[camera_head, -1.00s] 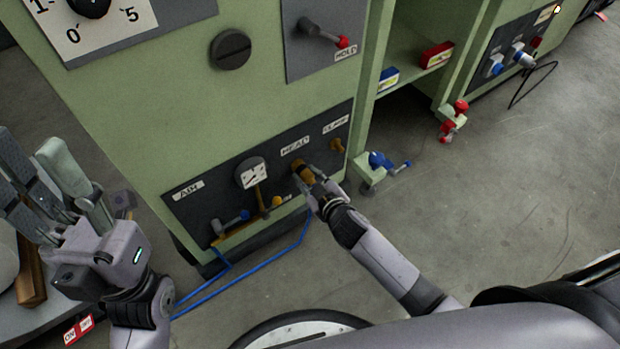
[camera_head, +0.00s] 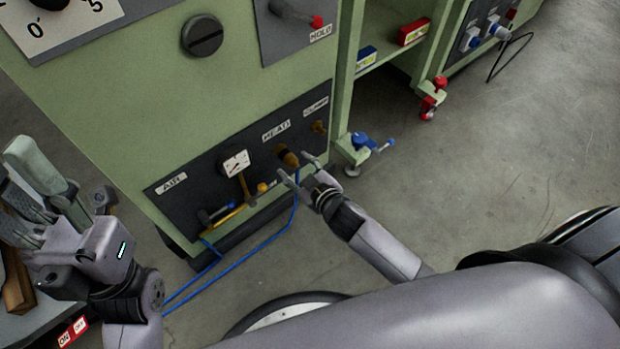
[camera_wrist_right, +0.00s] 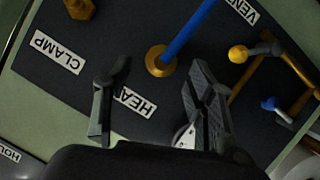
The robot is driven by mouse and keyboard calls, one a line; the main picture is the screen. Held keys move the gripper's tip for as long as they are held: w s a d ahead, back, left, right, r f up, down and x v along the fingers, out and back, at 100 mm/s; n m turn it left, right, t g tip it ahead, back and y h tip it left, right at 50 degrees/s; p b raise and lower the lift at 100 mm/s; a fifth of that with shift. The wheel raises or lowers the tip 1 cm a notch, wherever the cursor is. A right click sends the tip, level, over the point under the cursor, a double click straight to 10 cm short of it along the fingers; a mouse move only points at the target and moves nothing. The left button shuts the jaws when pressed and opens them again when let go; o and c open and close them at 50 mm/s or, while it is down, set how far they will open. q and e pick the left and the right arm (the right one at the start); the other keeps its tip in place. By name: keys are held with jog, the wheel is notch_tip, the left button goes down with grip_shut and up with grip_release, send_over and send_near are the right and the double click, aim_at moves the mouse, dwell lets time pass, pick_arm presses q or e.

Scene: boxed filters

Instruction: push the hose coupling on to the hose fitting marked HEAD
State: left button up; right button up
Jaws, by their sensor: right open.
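The brass hose coupling (camera_head: 288,156) sits at the fitting under the HEAD label (camera_head: 276,131) on the dark panel, with the blue hose hanging from it. The right wrist view shows the coupling (camera_wrist_right: 160,62) end-on beside the HEAD label (camera_wrist_right: 134,102), the hose running up from it. The fitting itself is hidden; I cannot tell how far the coupling is seated. My right gripper (camera_head: 297,169) is open and empty, just in front of the coupling, with its fingers (camera_wrist_right: 155,98) apart. My left gripper (camera_head: 35,195) is at the far left, away from the panel; its finger gap is unclear.
The CLAMP fitting (camera_head: 319,127) is right of HEAD. A gauge (camera_head: 236,163) and yellow- and blue-tipped valve handles are to the left. A blue-handled clamp (camera_head: 361,141) sits at the cabinet's corner. The blue hose (camera_head: 255,245) loops low in front. Floor to the right is clear.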

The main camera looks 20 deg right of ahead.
jog(key=v, duration=0.8)
jog(key=shift+s, duration=0.2)
jog(key=shift+r, duration=0.1)
